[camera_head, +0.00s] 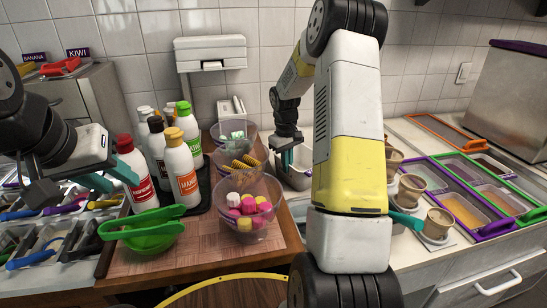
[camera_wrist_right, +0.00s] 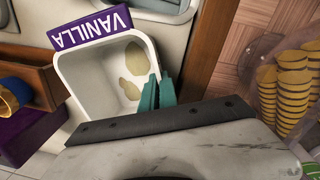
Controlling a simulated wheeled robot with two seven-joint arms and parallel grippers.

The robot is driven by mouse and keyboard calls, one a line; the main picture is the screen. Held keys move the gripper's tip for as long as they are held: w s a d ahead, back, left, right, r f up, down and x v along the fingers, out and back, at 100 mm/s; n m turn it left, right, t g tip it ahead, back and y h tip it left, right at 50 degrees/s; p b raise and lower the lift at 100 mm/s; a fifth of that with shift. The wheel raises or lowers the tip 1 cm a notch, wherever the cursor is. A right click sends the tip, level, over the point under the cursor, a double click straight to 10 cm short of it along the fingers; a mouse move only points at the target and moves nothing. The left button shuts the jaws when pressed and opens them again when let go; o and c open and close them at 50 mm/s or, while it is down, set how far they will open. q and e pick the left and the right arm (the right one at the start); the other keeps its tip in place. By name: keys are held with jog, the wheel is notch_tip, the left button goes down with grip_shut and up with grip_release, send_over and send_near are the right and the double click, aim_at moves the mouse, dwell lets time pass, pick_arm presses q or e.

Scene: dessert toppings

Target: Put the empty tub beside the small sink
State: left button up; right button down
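The white tub (camera_wrist_right: 88,85) has a purple VANILLA label and only a few pale smears on its floor. In the head view it shows partly (camera_head: 293,178) behind my right arm, next to the wooden board. My right gripper (camera_head: 285,157) points down at the tub. In the right wrist view its teal fingers (camera_wrist_right: 158,92) are close together at the tub's right wall and appear to pinch it. My left gripper (camera_head: 108,177) is at the left, its fingers apart and empty, near the bottles. I cannot clearly make out the small sink.
Cups with pink and yellow toppings (camera_head: 247,212) and yellow pieces (camera_head: 239,170) stand on the wooden board (camera_head: 205,262), beside bottles (camera_head: 182,170) and a green bowl (camera_head: 150,236). Brown cups (camera_head: 438,223) and framed topping trays (camera_head: 465,210) are at the right.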

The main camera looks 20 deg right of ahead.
jog(key=c, duration=1.6)
grip_release()
jog(key=shift+c, duration=0.2)
notch_tip(320, 180, up, 12)
jog(key=s+a+r+m+t+y, duration=0.1)
jog(key=s+a+r, duration=0.3)
jog(key=s+r, duration=0.15)
jog(key=s+a+r+t, duration=0.2)
jog(key=s+a+r, duration=0.1)
jog(key=s+r, duration=0.25)
jog(key=s+a+m+t+y, duration=0.1)
jog(key=s+a, duration=0.2)
jog(key=s, duration=0.5)
jog(key=s+a+m+t+y, duration=0.1)
jog(key=s+a+t, duration=0.1)
jog(key=s, duration=0.7)
jog(key=shift+s+a+r, duration=0.25)
jog(key=shift+a, duration=0.25)
